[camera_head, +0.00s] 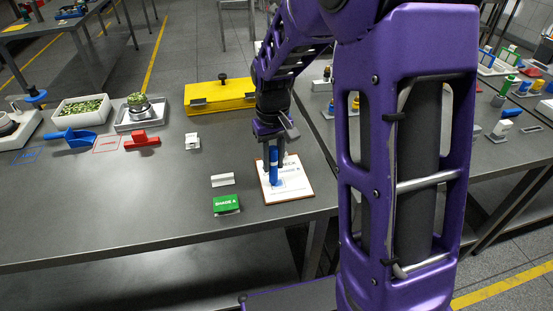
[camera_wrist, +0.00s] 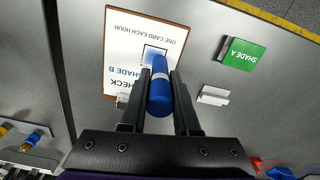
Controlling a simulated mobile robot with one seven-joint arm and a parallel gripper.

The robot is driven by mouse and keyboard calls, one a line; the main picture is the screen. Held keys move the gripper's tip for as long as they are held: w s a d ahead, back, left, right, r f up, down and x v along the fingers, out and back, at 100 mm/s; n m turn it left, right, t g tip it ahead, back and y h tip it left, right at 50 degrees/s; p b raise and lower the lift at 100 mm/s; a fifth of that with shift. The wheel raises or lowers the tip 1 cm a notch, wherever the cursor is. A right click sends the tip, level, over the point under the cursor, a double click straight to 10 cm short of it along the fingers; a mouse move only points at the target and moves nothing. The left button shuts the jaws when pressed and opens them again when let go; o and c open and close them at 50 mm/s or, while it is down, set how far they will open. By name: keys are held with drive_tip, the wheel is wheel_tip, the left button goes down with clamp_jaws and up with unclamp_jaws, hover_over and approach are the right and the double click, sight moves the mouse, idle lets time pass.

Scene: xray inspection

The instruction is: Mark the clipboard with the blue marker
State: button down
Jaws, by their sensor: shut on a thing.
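My gripper (camera_head: 273,160) points down over the clipboard and is shut on the blue marker (camera_head: 274,172). In the wrist view the fingers (camera_wrist: 160,100) stand on both sides of the blue marker (camera_wrist: 159,92). The clipboard (camera_head: 301,186) lies flat near the table's right front corner, with a white printed sheet on it. The clipboard also shows in the wrist view (camera_wrist: 120,50), reading "SHADE B" and "ONE CARD EACH HOUR", with a square outline. The marker's far end overlaps this square; I cannot tell whether it touches the paper.
A green "SHADE A" card (camera_head: 227,204) and a white holder (camera_head: 222,180) stand left of the clipboard. A yellow case (camera_head: 220,95), a red item (camera_head: 142,139) and a blue scoop (camera_head: 75,137) are farther back. The table's front left is clear.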

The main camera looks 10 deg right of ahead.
sight(273, 148)
wheel_tip(273, 148, up, 7)
drive_tip(key=p, duration=0.5)
idle(0.3)
